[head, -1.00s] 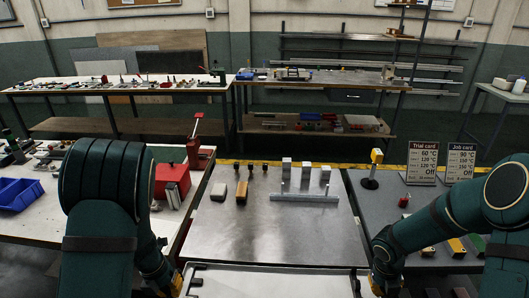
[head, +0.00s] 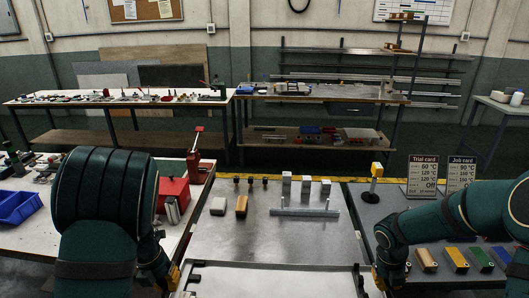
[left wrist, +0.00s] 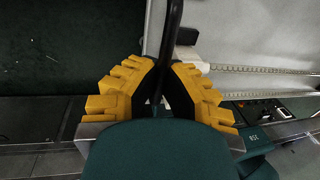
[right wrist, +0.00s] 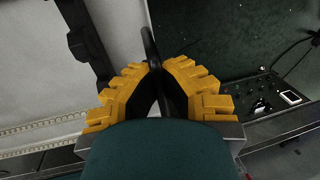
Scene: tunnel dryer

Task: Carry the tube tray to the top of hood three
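The tray (head: 270,283), a pale flat thing with dark brackets, shows only partly at the bottom of the head view. I take it for the tube tray; no tubes show. My left gripper (head: 172,281) is at its left side and my right gripper (head: 378,281) at its right side. In the left wrist view the yellow-backed fingers (left wrist: 158,95) close around a black handle (left wrist: 170,40). In the right wrist view the fingers (right wrist: 155,92) close around another black handle (right wrist: 149,45). I cannot tell which surface is hood three.
A steel top (head: 270,235) lies just ahead, with a long metal bar (head: 305,212), upright blocks and small pegs on it. A cluttered white bench (head: 45,235) is at left. A grey top at right carries cards (head: 422,176), a yellow-headed stand (head: 374,182) and coloured blocks (head: 456,260).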

